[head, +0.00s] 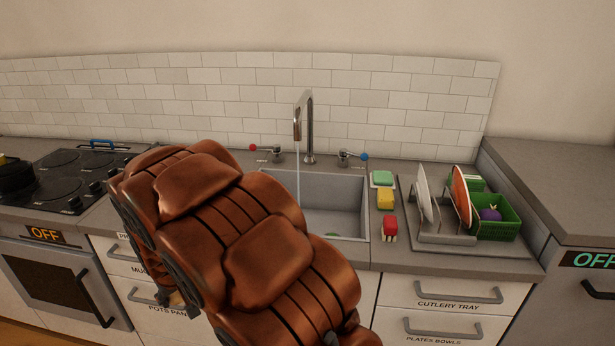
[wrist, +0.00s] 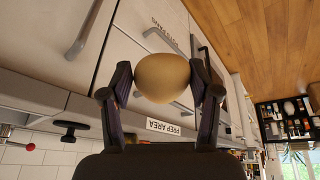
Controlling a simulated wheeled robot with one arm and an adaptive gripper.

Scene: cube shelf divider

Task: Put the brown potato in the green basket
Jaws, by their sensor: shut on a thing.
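The brown potato (wrist: 162,76) is between the two dark fingers of my gripper (wrist: 163,86) in the wrist view. The fingers are shut on its sides, in front of the white drawer fronts. In the head view my brown arm covers most of the gripper, and I cannot clearly make out the potato there. The green basket (head: 497,231) stands on the counter at the right, by the dish rack. A purple vegetable (head: 490,214) is in it. My gripper is far to the left of the basket.
The sink (head: 327,190) with running tap (head: 309,125) lies between my arm and the basket. The dish rack (head: 440,236) holds a white plate (head: 424,191) and an orange plate (head: 461,193). Sponges (head: 385,199) and a red brush (head: 389,228) lie beside it. The stove (head: 70,178) is left.

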